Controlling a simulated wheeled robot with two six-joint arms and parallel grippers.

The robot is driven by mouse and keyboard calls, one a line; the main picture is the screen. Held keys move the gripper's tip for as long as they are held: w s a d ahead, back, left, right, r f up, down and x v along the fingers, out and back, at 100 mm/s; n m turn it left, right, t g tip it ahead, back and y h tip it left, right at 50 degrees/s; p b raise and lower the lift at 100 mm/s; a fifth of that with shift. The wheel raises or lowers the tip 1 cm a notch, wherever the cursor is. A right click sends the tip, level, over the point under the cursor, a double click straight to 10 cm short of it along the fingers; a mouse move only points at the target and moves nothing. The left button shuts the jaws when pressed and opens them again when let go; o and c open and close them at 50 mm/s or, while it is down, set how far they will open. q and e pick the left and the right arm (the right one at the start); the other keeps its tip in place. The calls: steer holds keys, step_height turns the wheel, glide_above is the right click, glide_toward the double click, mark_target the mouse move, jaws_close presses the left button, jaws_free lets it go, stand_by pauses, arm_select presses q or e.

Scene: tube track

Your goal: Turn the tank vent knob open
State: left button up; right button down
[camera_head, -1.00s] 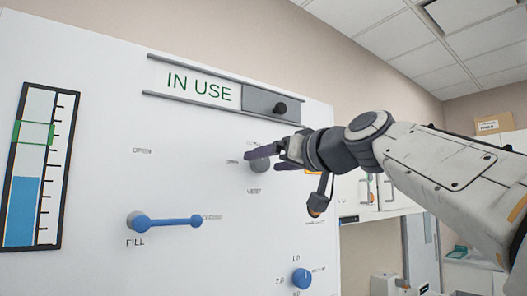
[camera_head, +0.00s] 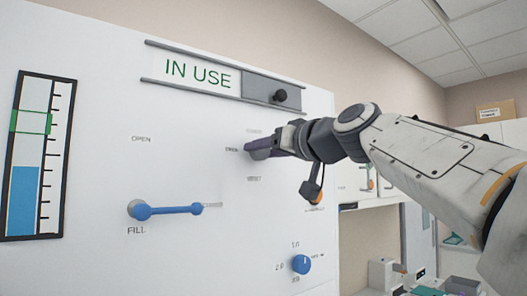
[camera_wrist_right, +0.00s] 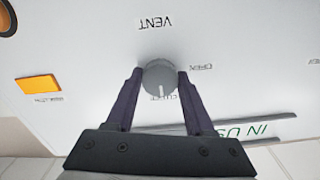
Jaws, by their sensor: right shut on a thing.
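The vent knob (camera_wrist_right: 159,77) is round and grey, with a white pointer mark. In the right wrist view it sits on the white panel (camera_wrist_right: 75,45) beside the upside-down word VENT. The mark points toward the CLOSED label, and the OPEN label is off to the right. My right gripper (camera_wrist_right: 160,75) is shut on the knob, one dark finger on each side. In the head view my right gripper (camera_head: 262,149) reaches the panel from the right and hides most of the knob. My left gripper is in neither view.
A blue FILL lever (camera_head: 170,209) lies left of the gripper and a small blue dial (camera_head: 301,264) below it. An IN USE slider (camera_head: 270,91) is above. A level gauge (camera_head: 40,155) with blue fill stands at far left.

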steer(key=n+b, duration=0.2)
steer(key=n, duration=0.1)
steer(key=shift+f, duration=0.1)
steer(key=n+b, duration=0.2)
steer(key=n, duration=0.2)
steer(key=n+b, duration=0.2)
steer(key=n, duration=0.8)
steer(key=shift+s, duration=0.1)
steer(key=shift+n, duration=0.4)
steer(key=shift+c, duration=1.3)
jaws_free()
